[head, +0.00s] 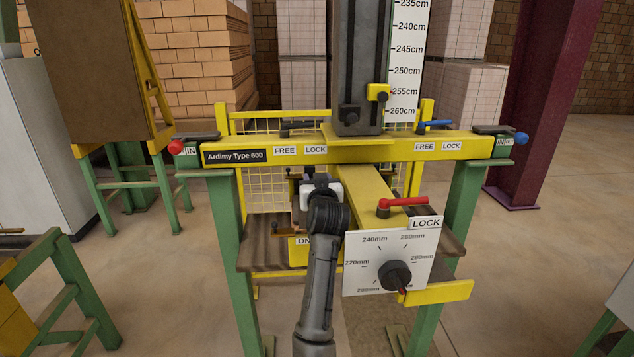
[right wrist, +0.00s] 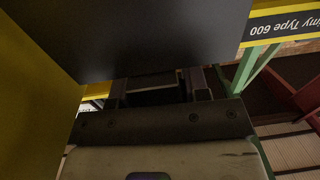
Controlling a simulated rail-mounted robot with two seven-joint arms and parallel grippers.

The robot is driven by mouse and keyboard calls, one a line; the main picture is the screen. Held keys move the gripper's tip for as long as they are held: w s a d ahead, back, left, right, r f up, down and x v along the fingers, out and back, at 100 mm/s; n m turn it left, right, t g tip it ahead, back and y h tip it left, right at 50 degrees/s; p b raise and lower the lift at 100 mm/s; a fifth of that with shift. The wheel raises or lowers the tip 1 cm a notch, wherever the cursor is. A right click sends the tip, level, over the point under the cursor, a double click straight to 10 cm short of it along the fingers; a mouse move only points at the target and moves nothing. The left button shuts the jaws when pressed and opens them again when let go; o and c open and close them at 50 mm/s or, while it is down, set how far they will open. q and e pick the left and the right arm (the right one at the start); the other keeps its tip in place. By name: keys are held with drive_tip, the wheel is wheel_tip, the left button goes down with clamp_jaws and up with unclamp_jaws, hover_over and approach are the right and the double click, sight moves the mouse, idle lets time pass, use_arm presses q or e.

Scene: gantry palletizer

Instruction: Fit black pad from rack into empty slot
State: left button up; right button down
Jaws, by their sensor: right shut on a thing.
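My right arm reaches up from the bottom middle of the head view. Its pale wrist covers most of the right gripper, beside the yellow beam of the machine (head: 372,196). In the right wrist view the right gripper (right wrist: 158,86) is shut on a dark block between its fingers, which looks like the black pad (right wrist: 152,95). A large dark flat panel (right wrist: 150,38) fills the top of that view, just beyond the fingers. I cannot tell whether the pad touches it. The empty slot and the rack cannot be made out. My left gripper is not in view.
The yellow crossbar (head: 375,150) spans green legs. A white dial plate (head: 391,262) with a black knob and a red lever (head: 402,203) stand right of my arm. A brown shelf (head: 265,247) lies behind it. A green-legged stand (head: 62,290) is at left.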

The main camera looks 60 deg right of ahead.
drive_tip(key=shift+r, duration=0.1)
idle(0.3)
drive_tip(key=shift+p, duration=0.4)
drive_tip(key=shift+f, duration=0.2)
drive_tip(key=shift+f+b, duration=0.4)
drive_tip(key=shift+f, duration=0.45)
drive_tip(key=shift+f+b, duration=0.3)
drive_tip(key=shift+f, duration=0.5)
drive_tip(key=shift+f+b, duration=0.4)
drive_tip(key=shift+f, duration=0.6)
drive_tip(key=shift+r, duration=0.15)
